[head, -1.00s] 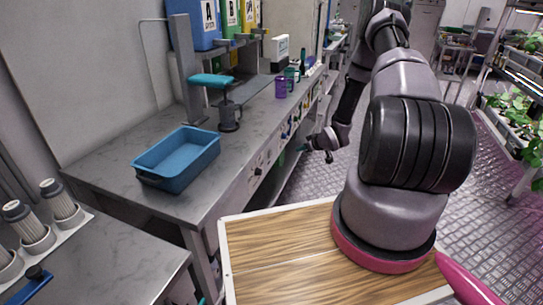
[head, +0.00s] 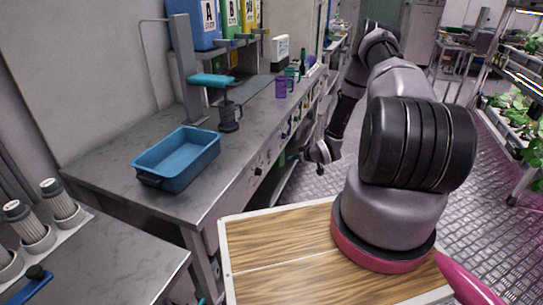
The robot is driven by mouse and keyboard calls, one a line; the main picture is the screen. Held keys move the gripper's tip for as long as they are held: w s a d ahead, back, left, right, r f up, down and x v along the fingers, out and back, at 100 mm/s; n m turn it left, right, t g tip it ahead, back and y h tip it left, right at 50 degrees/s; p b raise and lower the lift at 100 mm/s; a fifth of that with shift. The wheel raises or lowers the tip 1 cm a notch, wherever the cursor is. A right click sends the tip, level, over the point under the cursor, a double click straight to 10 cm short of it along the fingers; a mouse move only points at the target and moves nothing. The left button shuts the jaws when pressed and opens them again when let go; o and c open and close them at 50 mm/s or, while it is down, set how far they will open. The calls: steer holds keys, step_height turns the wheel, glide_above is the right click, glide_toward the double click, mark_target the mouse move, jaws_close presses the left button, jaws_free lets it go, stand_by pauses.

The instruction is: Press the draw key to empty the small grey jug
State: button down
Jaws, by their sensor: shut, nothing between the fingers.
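A small dark grey jug (head: 229,118) stands upright on the grey bench (head: 120,158), near a grey post with a blue arm above it. Several small knobs and keys line the bench's front edge, among them a black knob (head: 257,171) and a blue key (head: 287,129). Which one is the draw key I cannot tell. My gripper (head: 308,152) is shut and empty, in front of the bench edge, to the right of the black knob and apart from the jug. Its fingertips are small and hard to make out. The jug's inside is hidden.
A blue tray (head: 178,160) sits on the near bench. A purple mug (head: 281,88) and a teal mug (head: 291,74) stand farther back. Coloured containers (head: 209,18) hang above. Plant racks (head: 525,110) stand at the right. The aisle floor is clear.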

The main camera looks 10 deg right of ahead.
steer(key=shift+w+a, duration=0.9)
steer(key=shift+a, duration=0.3)
steer(key=shift+w+a, duration=0.85)
steer(key=shift+a, duration=0.35)
steer(key=shift+a, duration=0.15)
steer(key=shift+w+a, duration=0.2)
steer(key=shift+w, duration=0.05)
steer(key=shift+w+a, duration=0.25)
steer(key=shift+a, duration=0.15)
stand_by(0.8)
steer(key=shift+d, duration=0.15)
steer(key=shift+s+d, duration=0.5)
steer(key=shift+d, duration=0.05)
steer(key=shift+d, duration=0.1)
steer(key=shift+s+d, duration=0.75)
steer(key=shift+d, duration=0.25)
steer(key=shift+s+d, duration=0.75)
steer(key=shift+d, duration=0.2)
